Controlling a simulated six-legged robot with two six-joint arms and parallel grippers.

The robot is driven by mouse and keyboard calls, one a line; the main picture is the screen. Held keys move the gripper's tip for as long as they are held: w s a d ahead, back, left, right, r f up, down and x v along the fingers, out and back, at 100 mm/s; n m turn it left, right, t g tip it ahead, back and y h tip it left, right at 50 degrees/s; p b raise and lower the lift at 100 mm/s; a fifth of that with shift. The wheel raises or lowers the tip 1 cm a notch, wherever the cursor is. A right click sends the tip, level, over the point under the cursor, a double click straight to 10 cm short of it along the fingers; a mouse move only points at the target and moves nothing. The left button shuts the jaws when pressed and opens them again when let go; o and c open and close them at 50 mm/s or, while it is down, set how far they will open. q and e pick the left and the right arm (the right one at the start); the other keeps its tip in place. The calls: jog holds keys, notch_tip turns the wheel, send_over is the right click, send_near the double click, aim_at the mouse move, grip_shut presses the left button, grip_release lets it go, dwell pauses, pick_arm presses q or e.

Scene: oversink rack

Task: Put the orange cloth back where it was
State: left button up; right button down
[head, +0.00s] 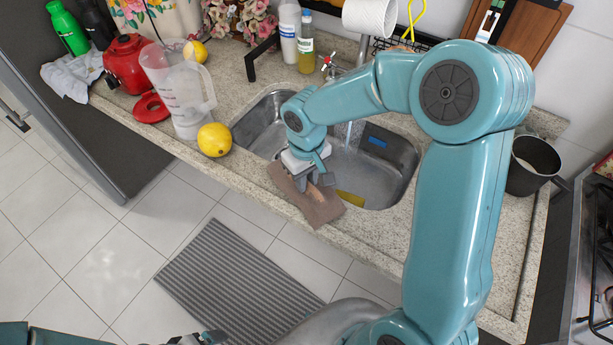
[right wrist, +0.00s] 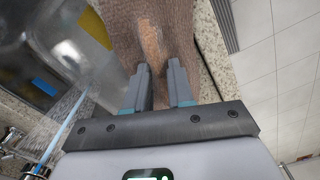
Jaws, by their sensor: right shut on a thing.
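The cloth (head: 322,213) is brown with a paler orange-tan patch. It lies over the front rim of the steel sink, on the counter's front edge. My right gripper (head: 313,182) comes down on it from above and is shut on it. In the right wrist view the cloth (right wrist: 184,22) spreads out beyond the two fingers (right wrist: 159,70), and the part between them is partly hidden. My left gripper (head: 204,338) is only partly in view at the bottom edge, low and away from the counter.
The sink basin (head: 382,185) is behind the cloth, with a yellow item (head: 350,198) and a blue item inside. A dark pot (head: 533,163) stands at right. A grey striped mat (head: 238,275) lies on the floor.

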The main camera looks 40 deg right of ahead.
jog(key=shift+s, duration=0.1)
jog(key=shift+f, duration=0.2)
jog(key=c, duration=1)
grip_release()
jog(key=shift+r, duration=0.2)
notch_tip(320, 180, up, 12)
jog(key=shift+r, duration=0.1)
